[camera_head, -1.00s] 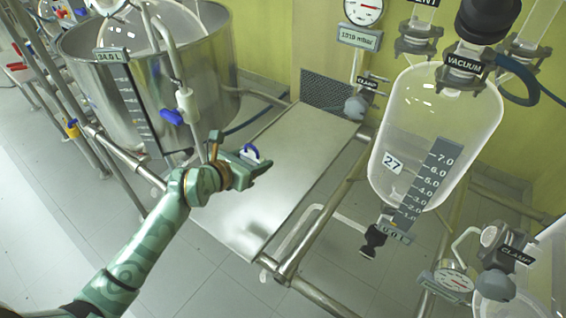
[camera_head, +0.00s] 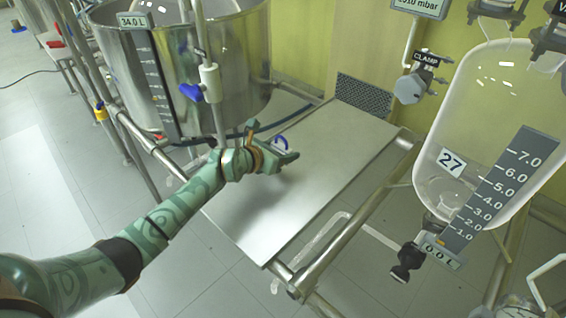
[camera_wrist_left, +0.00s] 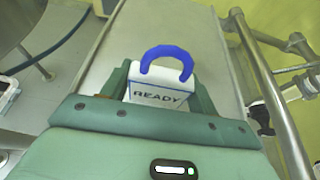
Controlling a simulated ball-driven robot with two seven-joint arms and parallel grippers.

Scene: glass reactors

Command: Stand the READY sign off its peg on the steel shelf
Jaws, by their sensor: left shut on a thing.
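The READY sign (camera_wrist_left: 158,93) is a white block with dark lettering and a blue loop handle (camera_wrist_left: 167,55) on top. My left gripper (camera_wrist_left: 160,95) is shut on it, with one finger on each side in the left wrist view. I cannot tell whether the sign touches the shelf. My right gripper is not in view.
A large steel vessel (camera_head: 215,70) stands left of the shelf, with a blue-handled valve (camera_head: 208,85) near my wrist. A glass reactor (camera_head: 480,130) hangs at the right. Steel rails (camera_head: 345,235) run along the shelf's right side. The shelf's middle and front are bare.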

